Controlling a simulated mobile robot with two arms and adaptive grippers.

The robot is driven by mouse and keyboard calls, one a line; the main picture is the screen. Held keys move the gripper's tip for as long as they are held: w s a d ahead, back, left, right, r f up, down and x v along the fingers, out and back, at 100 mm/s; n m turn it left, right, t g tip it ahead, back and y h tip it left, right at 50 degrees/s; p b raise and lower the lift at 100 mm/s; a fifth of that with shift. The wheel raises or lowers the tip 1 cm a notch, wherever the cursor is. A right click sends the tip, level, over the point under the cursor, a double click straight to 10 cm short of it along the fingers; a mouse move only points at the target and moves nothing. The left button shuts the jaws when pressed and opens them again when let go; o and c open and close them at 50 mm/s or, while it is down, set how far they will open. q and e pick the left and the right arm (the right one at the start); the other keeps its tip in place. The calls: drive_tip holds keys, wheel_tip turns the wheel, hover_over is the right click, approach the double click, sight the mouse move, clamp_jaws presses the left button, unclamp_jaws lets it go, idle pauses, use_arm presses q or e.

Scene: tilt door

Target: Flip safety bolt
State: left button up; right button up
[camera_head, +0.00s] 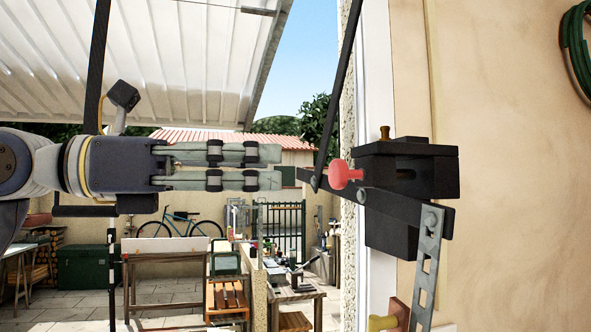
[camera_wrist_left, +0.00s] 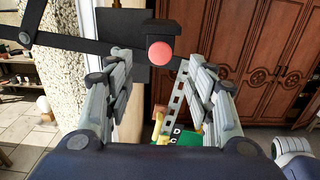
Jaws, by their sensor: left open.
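The safety bolt's red knob (camera_head: 340,174) sticks out to the left of a black lock box (camera_head: 410,170) on the wall edge. In the left wrist view the red knob (camera_wrist_left: 159,54) shows below the black box (camera_wrist_left: 120,72), between and beyond the fingers. A small brass pin (camera_head: 385,132) stands on top of the box. My left gripper (camera_head: 281,167) comes in from the left, level with the knob. Its fingers are apart, empty and a gap short of the knob. The fingers also show in the left wrist view (camera_wrist_left: 156,75). My right gripper does not show.
Black bars (camera_head: 337,95) meet beside the knob. The raised white tilt door (camera_head: 180,60) is overhead. A wooden cabinet (camera_wrist_left: 265,50) stands behind.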

use_arm(q)
drive_tip(key=shift+v, duration=1.1)
drive_tip(key=shift+w, duration=0.1)
